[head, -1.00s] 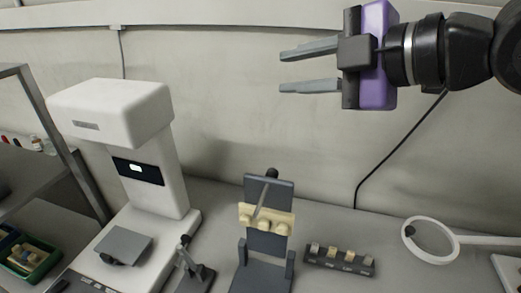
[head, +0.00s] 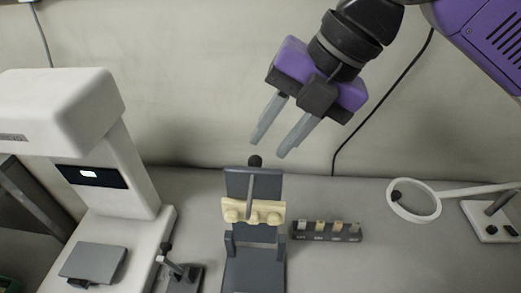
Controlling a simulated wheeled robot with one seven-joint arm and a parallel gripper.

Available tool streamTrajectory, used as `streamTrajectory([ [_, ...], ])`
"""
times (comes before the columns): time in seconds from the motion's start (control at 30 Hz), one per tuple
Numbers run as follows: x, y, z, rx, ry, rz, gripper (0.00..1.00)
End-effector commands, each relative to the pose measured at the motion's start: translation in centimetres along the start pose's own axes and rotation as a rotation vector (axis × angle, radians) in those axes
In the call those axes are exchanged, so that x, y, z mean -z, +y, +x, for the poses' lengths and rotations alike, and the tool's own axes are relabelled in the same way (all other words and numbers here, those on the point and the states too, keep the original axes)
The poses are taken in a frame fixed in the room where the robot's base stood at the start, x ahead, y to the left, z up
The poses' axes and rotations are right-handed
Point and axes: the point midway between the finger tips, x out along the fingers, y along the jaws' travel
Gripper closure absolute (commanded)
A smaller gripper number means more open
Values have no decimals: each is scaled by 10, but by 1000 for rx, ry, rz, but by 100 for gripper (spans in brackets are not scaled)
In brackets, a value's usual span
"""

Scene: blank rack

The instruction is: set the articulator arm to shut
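The articulator (head: 252,262) stands at the bottom middle of the head view, a dark grey frame with a base and side posts. Its upper arm (head: 240,183) is raised upright, with a cream dental cast (head: 236,212) on it, a light grey rod in front and a dark round knob (head: 255,161) at the top. My gripper (head: 268,148) is above the articulator, tilted with its fingers pointing down and left. Its two grey fingers are apart with nothing between them, and they touch nothing.
A white scanner-like machine (head: 85,115) stands at left. A small dark stand (head: 181,275) is left of the articulator, and a dark block with several small pieces (head: 326,232) is to its right. A ring magnifier (head: 414,201) stands at right. The wall is behind.

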Motion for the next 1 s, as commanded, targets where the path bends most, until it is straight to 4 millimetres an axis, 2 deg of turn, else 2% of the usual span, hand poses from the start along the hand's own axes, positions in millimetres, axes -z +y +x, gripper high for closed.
streamTrajectory([
  [0.1, 0, 0, 19, 2, 0, 1, 70],
  [0.3, 0, 0, 40, -1, -1, 2, 70],
  [0.67, 0, 0, 45, -1, -1, 2, 70],
  [0.8, 0, 0, 45, -1, -1, 2, 97],
  [0.83, 0, 0, 45, -1, -1, 2, 100],
  [1.0, 0, 0, 45, -1, -1, 3, 100],
])
